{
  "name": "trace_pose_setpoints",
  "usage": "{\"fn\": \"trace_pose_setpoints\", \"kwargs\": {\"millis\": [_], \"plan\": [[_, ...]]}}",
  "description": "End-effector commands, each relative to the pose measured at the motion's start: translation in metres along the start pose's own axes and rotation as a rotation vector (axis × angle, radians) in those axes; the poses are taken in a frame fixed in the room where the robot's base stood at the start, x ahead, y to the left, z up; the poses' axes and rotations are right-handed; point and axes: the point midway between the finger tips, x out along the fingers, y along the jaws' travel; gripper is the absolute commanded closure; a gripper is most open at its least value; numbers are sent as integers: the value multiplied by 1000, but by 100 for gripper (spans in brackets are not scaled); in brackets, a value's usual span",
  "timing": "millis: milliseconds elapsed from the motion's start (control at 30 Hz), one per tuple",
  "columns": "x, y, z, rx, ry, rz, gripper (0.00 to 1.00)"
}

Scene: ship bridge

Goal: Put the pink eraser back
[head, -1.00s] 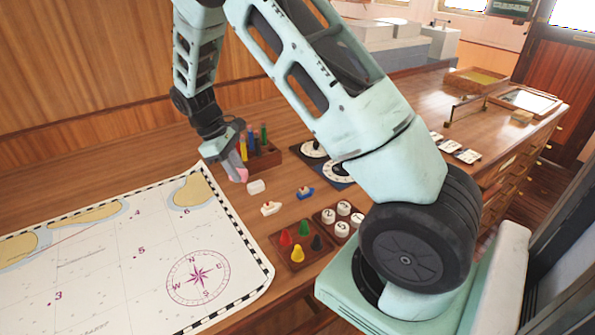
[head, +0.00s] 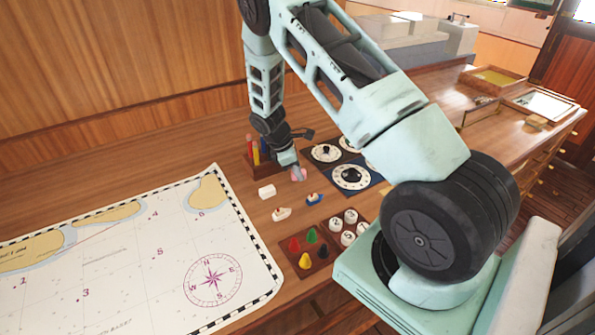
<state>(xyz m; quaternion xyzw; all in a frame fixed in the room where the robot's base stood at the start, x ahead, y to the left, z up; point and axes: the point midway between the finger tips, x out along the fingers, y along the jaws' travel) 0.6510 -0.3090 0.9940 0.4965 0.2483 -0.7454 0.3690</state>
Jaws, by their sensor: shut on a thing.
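The pink eraser (head: 299,174) shows at the tip of my gripper (head: 296,168). My gripper is shut on it, pointing down, between the wooden pen holder and the blue dial board. Whether the eraser touches the table or hangs just above it I cannot tell. The wooden pen holder (head: 249,166), with coloured pens (head: 256,152) in it, stands just left of my gripper, partly hidden by it. A white block (head: 267,192), perhaps another eraser, lies on the table in front of the holder.
A white boat (head: 282,214) and a blue boat (head: 314,199) lie in front of my gripper. Dial boards (head: 352,178) lie to the right. A tray of coloured pegs (head: 291,256) and numbered white discs (head: 350,216) are nearer. The chart (head: 150,260) covers the left.

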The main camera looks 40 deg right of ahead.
Motion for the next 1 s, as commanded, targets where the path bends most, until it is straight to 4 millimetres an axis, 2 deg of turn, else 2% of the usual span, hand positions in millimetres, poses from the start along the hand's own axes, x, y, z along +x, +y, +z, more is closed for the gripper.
{"fn": "trace_pose_setpoints", "kwargs": {"millis": [167, 567, 600, 633, 667, 1000], "plan": [[13, 0, -5, 2, -1, 0, 95], [19, 0, -8, 2, 0, 1, 95], [18, 0, -7, 2, 0, 1, 66], [18, 0, -7, 2, 0, 1, 58], [18, 0, -7, 2, 0, 1, 55], [12, 0, -5, 2, 0, 1, 55]]}}
